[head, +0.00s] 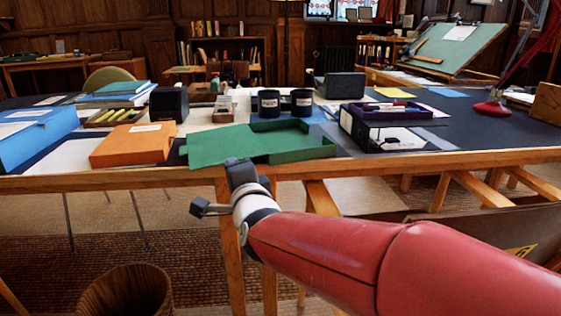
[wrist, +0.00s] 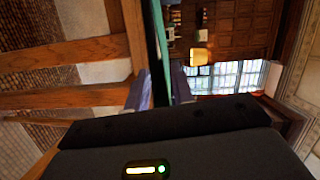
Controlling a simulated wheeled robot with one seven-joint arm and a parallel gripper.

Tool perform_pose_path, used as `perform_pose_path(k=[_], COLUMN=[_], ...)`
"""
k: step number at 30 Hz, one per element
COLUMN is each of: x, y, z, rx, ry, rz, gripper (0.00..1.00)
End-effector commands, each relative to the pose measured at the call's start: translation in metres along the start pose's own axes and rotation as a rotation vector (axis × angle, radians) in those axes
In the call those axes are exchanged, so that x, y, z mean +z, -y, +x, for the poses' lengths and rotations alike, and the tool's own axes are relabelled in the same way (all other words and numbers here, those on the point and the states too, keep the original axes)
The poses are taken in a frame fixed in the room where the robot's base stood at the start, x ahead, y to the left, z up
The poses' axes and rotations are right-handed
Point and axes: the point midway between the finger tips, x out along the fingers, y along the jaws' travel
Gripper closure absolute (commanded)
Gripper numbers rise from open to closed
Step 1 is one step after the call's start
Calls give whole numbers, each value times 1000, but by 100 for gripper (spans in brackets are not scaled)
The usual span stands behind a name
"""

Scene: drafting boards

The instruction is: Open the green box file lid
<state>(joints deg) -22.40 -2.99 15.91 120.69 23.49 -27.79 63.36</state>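The green box file (head: 292,140) lies on the dark table near its front edge, its shallow tray open at the top. Its green lid (head: 212,146) is swung over to the left, nearly flat, away from the tray. My gripper (head: 238,166) is at the lid's front edge, at the table's front. In the wrist view the lid (wrist: 159,60) shows as a narrow green strip running between the two fingers (wrist: 160,92), which sit against both its sides. The fingertips are partly hidden in the head view.
An orange box file (head: 132,145) is left of the lid, with a blue one (head: 35,135) beyond it. Two black mugs (head: 285,103) stand behind the green file. A dark box file (head: 385,125) is at right. The wooden table edge (head: 400,161) runs below.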

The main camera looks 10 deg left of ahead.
Motion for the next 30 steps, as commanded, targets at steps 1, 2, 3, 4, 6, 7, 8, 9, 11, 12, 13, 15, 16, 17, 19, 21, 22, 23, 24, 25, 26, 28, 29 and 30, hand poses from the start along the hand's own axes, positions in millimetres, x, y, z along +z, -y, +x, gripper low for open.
perform_pose_path(k=[1,2,3,4,6,7,8,9,11,12,13,15,16,17,19,21,22,23,24,25,26,28,29,30], x=[5,6,7,7,6,6,6,6,6,6,6,6,6,6,6,5,5,5,5,5,5,5,5,5], y=[0,1,2,3,4,4,4,4,5,5,5,5,6,6,6,6,6,6,6,6,6,6,6,6], z=[4,6,9,12,20,24,29,36,46,52,57,66,70,73,78,82,82,83,83,83,83,83,83,83], rx=[-17,-23,-28,-31,-31,-31,-31,-30,-30,-30,-30,-30,-30,-31,-30,-31,-31,-31,-31,-31,-31,-31,-31,-31], ry=[1,-1,-3,-4,-4,-5,-5,-4,-4,-4,-4,-3,-3,-3,-3,-4,-4,-4,-4,-4,-4,-4,-4,-4], rz=[29,41,51,55,55,55,54,53,52,52,51,51,51,51,50,50,50,49,49,49,49,49,49,49], gripper=[76,76,76,76,76,76,76,76,76,76,76,76,76,76,76,76,76,76,76,76,76,76,76,80])
